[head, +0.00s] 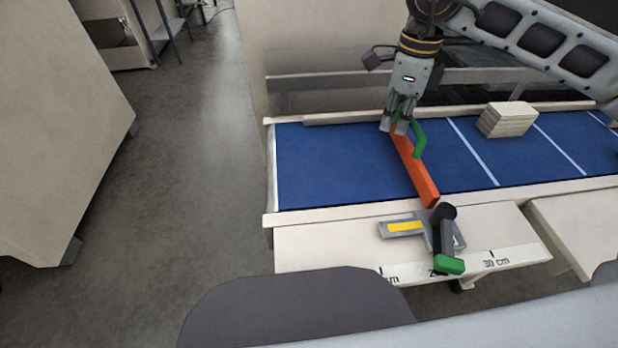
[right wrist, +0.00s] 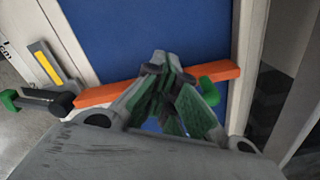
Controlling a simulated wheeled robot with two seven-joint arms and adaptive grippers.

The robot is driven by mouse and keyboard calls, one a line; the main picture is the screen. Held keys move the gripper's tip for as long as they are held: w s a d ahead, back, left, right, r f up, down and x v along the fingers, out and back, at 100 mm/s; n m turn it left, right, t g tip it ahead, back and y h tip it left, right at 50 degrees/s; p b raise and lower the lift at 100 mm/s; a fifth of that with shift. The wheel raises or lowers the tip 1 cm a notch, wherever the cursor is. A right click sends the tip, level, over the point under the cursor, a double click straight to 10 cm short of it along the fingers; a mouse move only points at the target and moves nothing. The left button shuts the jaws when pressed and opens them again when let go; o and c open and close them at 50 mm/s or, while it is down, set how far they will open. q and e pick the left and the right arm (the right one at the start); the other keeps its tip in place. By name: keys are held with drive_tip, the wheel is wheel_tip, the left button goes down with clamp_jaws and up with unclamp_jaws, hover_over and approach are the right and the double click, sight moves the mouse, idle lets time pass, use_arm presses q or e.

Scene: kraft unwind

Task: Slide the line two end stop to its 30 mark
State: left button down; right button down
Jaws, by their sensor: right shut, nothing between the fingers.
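The end stop is an orange bar (head: 418,172) lying across the blue belt, with a green upright handle (head: 420,138) near its far end. Its near end meets a grey slide block with a yellow label (head: 404,227) and a dark clamp lever with a green tip (head: 449,265). The lever lies over the scale (head: 473,264), left of the 30 cm mark and partly hiding a figure starting with 2. My right gripper (head: 399,127) is shut and empty, pointing down at the bar's far part beside the handle. In the right wrist view its fingers (right wrist: 168,88) overlap the bar (right wrist: 110,93); contact is unclear. My left gripper is out of view.
A stack of pale boards (head: 507,119) stands on the belt (head: 335,165) to the right of the bar. White lines cross the belt. Pale rails edge it front and back. The belt left of the bar is clear. A second pale ledge (head: 580,228) lies right of the scale.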

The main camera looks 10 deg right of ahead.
sight(413, 119)
drive_tip(key=shift+d, duration=0.4)
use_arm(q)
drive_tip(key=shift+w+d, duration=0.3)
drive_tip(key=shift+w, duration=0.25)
use_arm(e)
drive_tip(key=shift+d, duration=0.55)
use_arm(q)
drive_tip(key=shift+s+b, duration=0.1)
drive_tip(key=shift+b, duration=0.25)
use_arm(e)
drive_tip(key=shift+d, duration=0.4)
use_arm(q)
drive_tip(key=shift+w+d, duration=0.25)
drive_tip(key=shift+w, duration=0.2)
use_arm(e)
drive_tip(key=shift+d, duration=0.5)
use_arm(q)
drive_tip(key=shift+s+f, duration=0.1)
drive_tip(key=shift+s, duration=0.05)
use_arm(e)
drive_tip(key=shift+d, duration=0.4)
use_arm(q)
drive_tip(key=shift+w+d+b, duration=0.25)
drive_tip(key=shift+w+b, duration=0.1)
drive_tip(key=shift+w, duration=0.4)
use_arm(e)
drive_tip(key=shift+d, duration=0.55)
drive_tip(key=shift+d, duration=0.3)
